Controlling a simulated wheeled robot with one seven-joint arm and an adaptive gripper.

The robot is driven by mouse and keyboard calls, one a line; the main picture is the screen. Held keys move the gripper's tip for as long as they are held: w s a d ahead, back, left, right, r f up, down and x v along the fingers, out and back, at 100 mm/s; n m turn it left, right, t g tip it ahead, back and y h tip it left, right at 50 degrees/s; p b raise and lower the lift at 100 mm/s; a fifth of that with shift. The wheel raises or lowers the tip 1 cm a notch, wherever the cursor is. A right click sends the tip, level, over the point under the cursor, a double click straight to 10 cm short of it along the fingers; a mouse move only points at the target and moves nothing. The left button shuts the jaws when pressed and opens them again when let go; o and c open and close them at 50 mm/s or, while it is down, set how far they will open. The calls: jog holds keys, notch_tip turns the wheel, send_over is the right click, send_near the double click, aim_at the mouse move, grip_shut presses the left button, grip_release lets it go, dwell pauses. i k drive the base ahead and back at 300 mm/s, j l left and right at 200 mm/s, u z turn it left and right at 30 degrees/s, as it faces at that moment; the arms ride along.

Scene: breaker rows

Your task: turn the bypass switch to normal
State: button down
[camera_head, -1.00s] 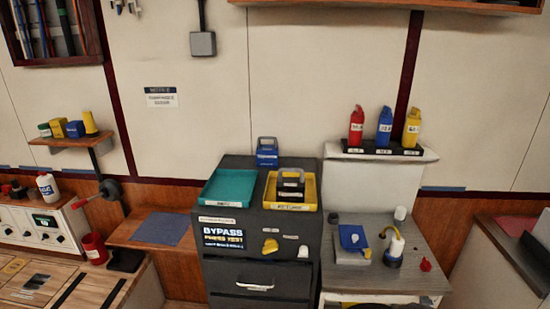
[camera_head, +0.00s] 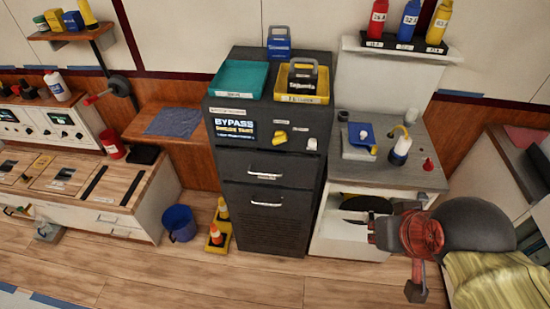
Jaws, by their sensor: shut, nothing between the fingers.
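A dark grey cabinet (camera_head: 315,120) stands in the middle with a "BYPASS" sign (camera_head: 235,130) on its upper front. To the right of the sign is a yellow rotary handle (camera_head: 280,138), which looks like the bypass switch. Small labels sit around it, too small to read, so I cannot tell its setting. A small white knob (camera_head: 312,145) is further right. My gripper (camera_head: 377,232) shows at the lower right, at the end of my red and grey arm. It is shut and empty, in front of the white stand and well apart from the handle.
A teal tray (camera_head: 218,77) and a yellow tray (camera_head: 302,98) rest on the cabinet. A grey-topped stand (camera_head: 415,172) with small items is to its right. The floor before the cabinet is clear.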

aim_at(281, 136)
jog(key=j, duration=0.45)
jog(key=k+j+z, duration=0.1)
jog(key=j, duration=0.35)
jog(key=k+j, duration=0.1)
jog(key=j, duration=0.3)
jog(key=z, duration=0.05)
